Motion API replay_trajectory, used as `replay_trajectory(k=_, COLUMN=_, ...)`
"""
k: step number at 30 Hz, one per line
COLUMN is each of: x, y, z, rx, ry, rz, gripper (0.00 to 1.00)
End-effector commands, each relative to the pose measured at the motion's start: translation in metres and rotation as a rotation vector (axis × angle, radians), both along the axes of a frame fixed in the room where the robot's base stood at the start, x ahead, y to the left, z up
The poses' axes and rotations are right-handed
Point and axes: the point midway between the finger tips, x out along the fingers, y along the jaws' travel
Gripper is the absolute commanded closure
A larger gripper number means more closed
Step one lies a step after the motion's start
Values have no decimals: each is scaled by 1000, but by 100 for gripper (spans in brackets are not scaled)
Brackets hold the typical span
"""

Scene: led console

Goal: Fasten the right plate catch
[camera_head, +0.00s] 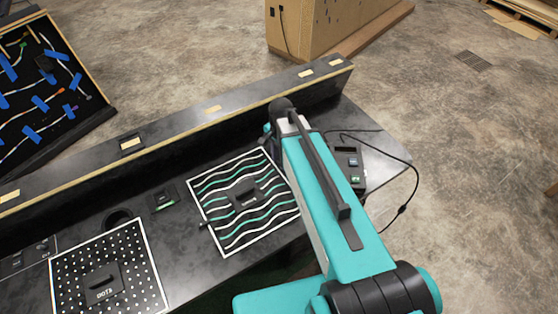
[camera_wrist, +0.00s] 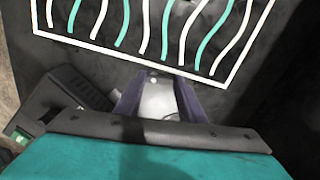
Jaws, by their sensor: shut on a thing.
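The plate (camera_head: 245,196) with white and green wavy lines and a white border lies on the dark console top; its lined edge also shows in the wrist view (camera_wrist: 150,62). My gripper (camera_head: 268,134) is at the plate's upper right edge. In the wrist view my gripper (camera_wrist: 155,90) has its two dark fingers just outside the white border, shut on a small catch that they mostly hide. A small dark catch (camera_head: 205,224) shows at the plate's left edge. The held catch's exact position cannot be made out.
A dotted plate (camera_head: 120,255) lies at the lower left of the console. A small dark device with a green light (camera_head: 352,160) sits right of my arm, with a black cable (camera_head: 408,180). A raised ledge (camera_head: 190,125) runs along the console's back.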

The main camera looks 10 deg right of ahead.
Motion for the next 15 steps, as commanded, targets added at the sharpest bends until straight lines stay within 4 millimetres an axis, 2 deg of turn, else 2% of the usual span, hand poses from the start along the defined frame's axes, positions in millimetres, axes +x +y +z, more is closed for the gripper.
replay_trajectory(k=15, x=-3, y=0, z=-1, rx=-10, ry=-1, rz=448, gripper=86)
